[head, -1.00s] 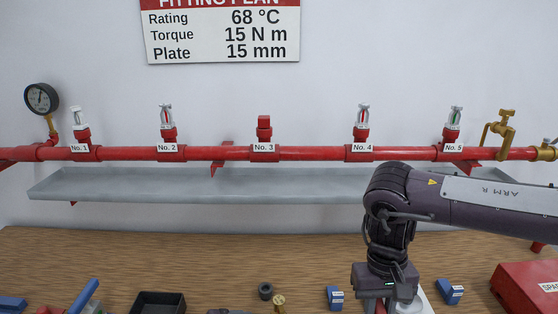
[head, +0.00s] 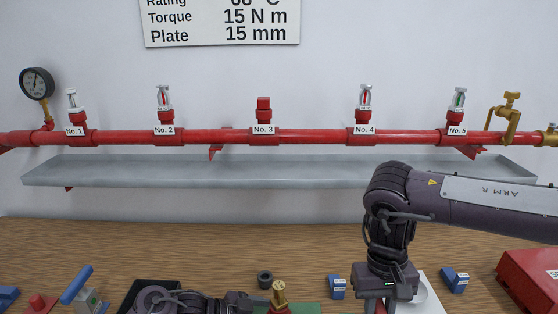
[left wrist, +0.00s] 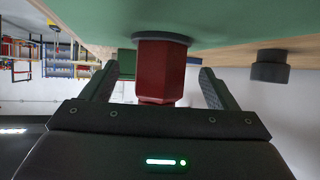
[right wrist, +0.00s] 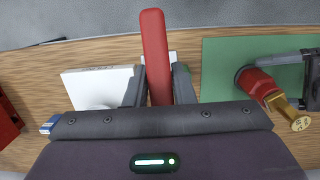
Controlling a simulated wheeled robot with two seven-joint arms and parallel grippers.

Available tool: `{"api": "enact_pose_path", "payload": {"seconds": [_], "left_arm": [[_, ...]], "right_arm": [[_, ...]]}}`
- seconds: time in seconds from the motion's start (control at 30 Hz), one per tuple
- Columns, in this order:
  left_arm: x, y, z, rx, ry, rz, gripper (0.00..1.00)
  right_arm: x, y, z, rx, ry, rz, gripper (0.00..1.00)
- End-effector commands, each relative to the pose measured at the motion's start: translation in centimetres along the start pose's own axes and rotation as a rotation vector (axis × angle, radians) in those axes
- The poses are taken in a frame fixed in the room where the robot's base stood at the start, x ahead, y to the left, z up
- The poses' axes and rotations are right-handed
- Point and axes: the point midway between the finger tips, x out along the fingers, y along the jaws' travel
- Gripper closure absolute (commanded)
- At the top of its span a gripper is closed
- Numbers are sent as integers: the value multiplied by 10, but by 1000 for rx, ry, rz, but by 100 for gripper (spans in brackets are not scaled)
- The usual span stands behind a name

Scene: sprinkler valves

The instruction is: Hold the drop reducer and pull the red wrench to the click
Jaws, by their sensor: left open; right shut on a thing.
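The red drop reducer (left wrist: 160,72) has a hex body and stands on the green mat (right wrist: 215,75). It also shows in the right wrist view (right wrist: 258,82), with a brass fitting (right wrist: 299,121) on its end. My left gripper (left wrist: 158,76) is open, its fingers either side of the reducer with gaps showing. The red wrench (right wrist: 155,50) is a long flat bar. My right gripper (right wrist: 160,75) is shut on it, over or beside a white sheet (right wrist: 95,88). The wrench is mostly hidden behind my right gripper in the head view.
A dark ring (head: 265,279) stands behind the brass fitting. Blue blocks (head: 337,287) (head: 456,281) flank my right gripper, and a red box (head: 528,277) is at far right. The red pipe (head: 312,136) and grey trough (head: 200,172) run along the wall behind.

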Motion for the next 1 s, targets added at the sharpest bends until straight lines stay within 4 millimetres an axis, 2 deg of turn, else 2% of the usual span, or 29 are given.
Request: {"api": "enact_pose_path", "payload": {"seconds": [0.2,0.57,0.93,0.97,1.0], "left_arm": [[18,0,0,0,1,0,19],[21,0,-1,1,0,0,19],[21,0,-1,0,0,0,65],[21,0,-1,0,0,-1,49],[21,0,-1,0,0,-1,54]], "right_arm": [[8,0,-2,0,2,-1,100],[9,0,-2,0,2,-1,100],[9,0,-2,0,1,-1,100],[9,0,-2,0,1,-1,100],[9,0,-2,0,1,-1,100]]}}
